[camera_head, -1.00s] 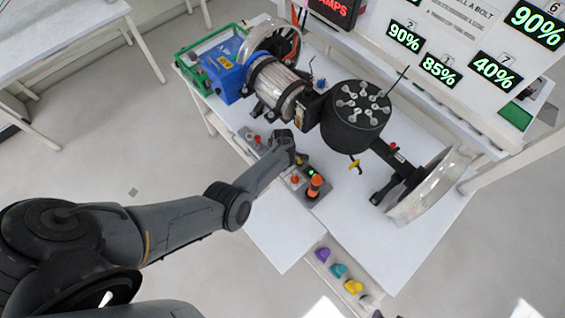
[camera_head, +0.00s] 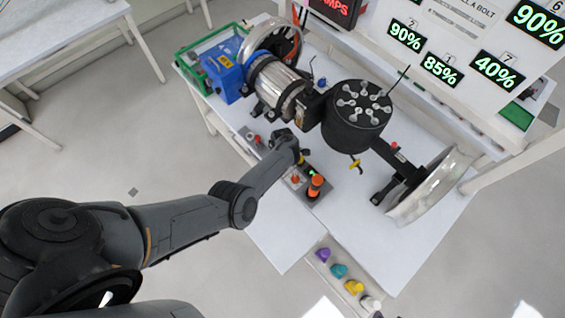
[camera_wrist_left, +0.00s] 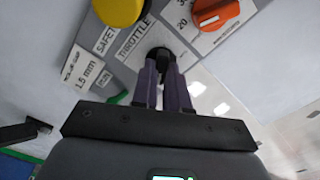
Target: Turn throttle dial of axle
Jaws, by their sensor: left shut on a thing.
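The throttle dial (camera_wrist_left: 160,54) is a dark knob beside the THROTTLE label in the left wrist view. My left gripper (camera_wrist_left: 166,68) is shut on the dial, with its two fingers on either side of it and partly hiding it. In the head view my left gripper (camera_head: 300,157) reaches the control panel in front of the axle assembly (camera_head: 356,122); the dial itself is hidden there by the arm. My right gripper is in no view.
Next to the dial are a yellow button (camera_wrist_left: 118,10) and an orange dial (camera_wrist_left: 215,12). An orange lever (camera_head: 315,186) stands close to the gripper on the panel. Several coloured knobs, one of them purple (camera_head: 322,254), line the table's front. A wheel (camera_head: 430,188) is at right.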

